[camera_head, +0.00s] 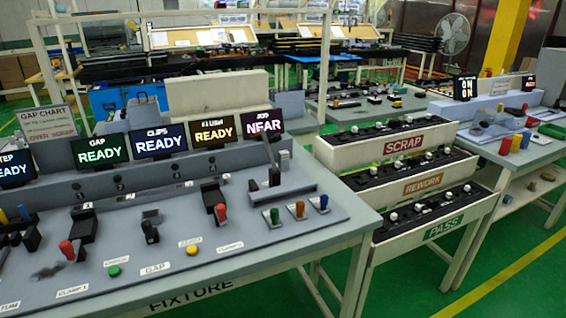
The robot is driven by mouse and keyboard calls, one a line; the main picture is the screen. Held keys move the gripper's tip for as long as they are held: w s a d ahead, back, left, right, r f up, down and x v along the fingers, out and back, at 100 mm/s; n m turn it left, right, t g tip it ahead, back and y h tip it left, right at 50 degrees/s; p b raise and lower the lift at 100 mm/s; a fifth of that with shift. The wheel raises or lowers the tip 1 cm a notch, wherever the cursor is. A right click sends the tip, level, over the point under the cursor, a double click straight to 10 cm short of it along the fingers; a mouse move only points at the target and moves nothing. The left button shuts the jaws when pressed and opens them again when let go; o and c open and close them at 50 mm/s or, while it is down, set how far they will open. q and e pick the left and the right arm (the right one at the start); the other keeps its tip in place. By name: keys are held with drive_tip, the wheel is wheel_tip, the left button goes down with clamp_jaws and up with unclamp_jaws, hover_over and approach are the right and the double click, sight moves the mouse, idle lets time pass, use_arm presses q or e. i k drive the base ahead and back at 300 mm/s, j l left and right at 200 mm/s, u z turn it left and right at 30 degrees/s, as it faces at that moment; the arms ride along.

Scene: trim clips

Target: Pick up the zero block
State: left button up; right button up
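I cannot tell which thing is the zero block; no label naming it is readable. On the grey fixture table (230,262), a small green piece (275,216), an orange piece (299,209) and a blue piece (323,202) stand upright in a row at the right. A yellow piece (3,217) and a blue piece (23,212) stand at the far left edge, partly cut off or crowded by dark parts. Neither of my grippers is in view.
Red-handled clamps (67,249) and buttons sit on the fixture table, with lit display screens (184,138) behind. A tiered rack (402,141) marked SCRAP, REWORK and PASS stands to the right. Another table (540,150) is at far right. Green floor is clear at lower right.

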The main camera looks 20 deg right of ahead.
sight(284, 156)
drive_tip(key=i+l+u, duration=0.1)
drive_tip(key=i+l, duration=0.55)
drive_tip(key=l, duration=0.15)
